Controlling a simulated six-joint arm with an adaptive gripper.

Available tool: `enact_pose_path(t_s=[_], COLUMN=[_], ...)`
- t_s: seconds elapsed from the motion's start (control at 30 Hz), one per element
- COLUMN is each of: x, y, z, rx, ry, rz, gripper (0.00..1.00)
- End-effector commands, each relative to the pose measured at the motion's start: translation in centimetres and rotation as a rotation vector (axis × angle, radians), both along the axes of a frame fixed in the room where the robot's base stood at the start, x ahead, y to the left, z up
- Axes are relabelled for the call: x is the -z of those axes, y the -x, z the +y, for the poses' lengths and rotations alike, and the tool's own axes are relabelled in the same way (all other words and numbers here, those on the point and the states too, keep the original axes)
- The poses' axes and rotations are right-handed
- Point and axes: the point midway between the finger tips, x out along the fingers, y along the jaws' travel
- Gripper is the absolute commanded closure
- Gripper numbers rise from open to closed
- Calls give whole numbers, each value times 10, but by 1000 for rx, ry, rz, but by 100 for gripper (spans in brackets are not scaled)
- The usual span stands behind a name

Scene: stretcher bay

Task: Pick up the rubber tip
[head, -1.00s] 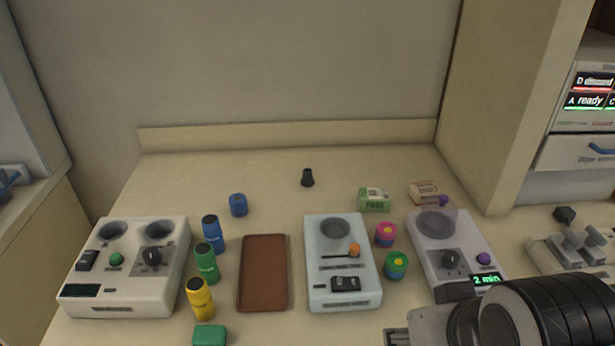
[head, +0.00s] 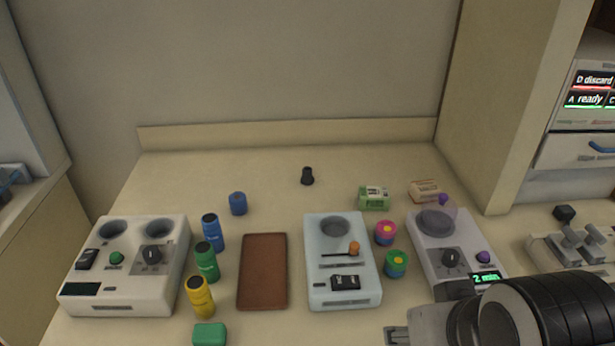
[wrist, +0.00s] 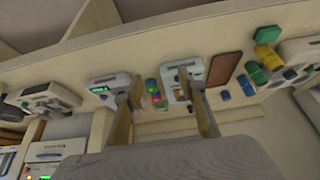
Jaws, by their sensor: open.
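The rubber tip looks to be the small black tapered piece (head: 307,176) standing alone at the back middle of the counter in the head view.
A white two-well device (head: 130,293), blue, green and yellow vials, a brown tray (head: 262,272), a pale blue device (head: 341,290) and a grey device (head: 440,235) stand in front. A green box (head: 374,199) is right of the black piece. The counter around that piece is clear.

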Motion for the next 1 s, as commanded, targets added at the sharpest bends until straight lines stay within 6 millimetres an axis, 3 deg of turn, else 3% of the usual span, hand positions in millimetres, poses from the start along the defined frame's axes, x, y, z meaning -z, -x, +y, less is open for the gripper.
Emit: enact_pose_path(t_s=[0.27,0.47,1.0], x=[-1,-8,-44], y=[-2,-16,-116], z=[1,10,59], rx=[6,47,325], ry=[-9,-68,-441], rz=[0,4,41], gripper=[60,60,60])
